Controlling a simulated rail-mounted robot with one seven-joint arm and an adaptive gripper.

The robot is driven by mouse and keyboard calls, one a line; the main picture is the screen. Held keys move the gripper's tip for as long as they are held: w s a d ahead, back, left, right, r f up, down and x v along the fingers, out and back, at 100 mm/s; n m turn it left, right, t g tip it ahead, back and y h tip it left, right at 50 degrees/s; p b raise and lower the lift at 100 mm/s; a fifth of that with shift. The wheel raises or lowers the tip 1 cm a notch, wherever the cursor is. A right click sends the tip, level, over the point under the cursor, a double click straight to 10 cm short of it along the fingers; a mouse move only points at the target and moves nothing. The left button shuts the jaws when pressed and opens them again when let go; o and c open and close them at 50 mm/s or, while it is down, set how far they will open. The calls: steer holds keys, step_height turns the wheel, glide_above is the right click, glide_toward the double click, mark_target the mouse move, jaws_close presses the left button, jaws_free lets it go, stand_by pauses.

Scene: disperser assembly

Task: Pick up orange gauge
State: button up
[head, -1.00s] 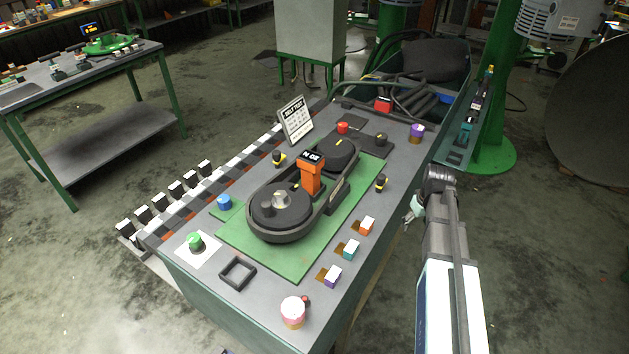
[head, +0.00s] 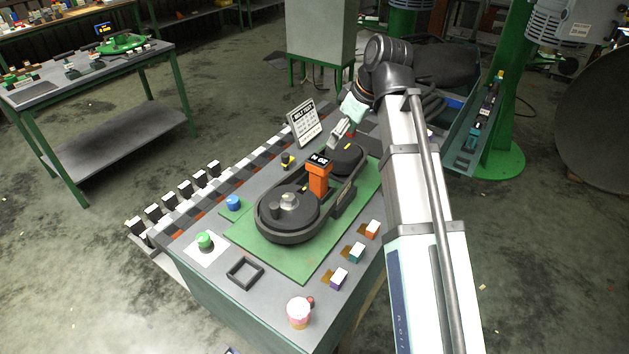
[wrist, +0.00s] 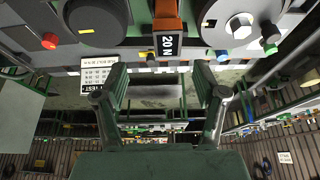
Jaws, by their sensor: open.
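The orange gauge (head: 318,180) stands upright between the two round dark discs of the disperser (head: 287,212), with a black display on its top.
The assembly sits on a green mat (head: 300,264) on the bench. A white sign (head: 303,123) stands behind it. A blue knob (head: 233,202), a green button (head: 204,240) and a black square frame (head: 244,271) are at the left. Small coloured blocks (head: 356,252) line the right side.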

mark_target(324, 161)
steer(key=p+x, duration=0.1)
steer(key=x, duration=0.3)
steer(key=p+x, duration=0.1)
steer(key=x, duration=0.3)
steer(key=a+x, duration=0.1)
steer(key=x, duration=0.2)
steer(key=shift+f+p, duration=0.3)
steer(key=shift+p, duration=0.1)
steer(key=shift+a+f+p, duration=0.35)
steer(key=shift+f+p, duration=0.05)
steer(key=shift+f, duration=0.2)
steer(key=shift+p+x, duration=0.7)
steer(key=shift+x, duration=1.25)
steer(key=shift+s+a, duration=0.1)
steer(key=shift+s, duration=0.05)
jaws_close()
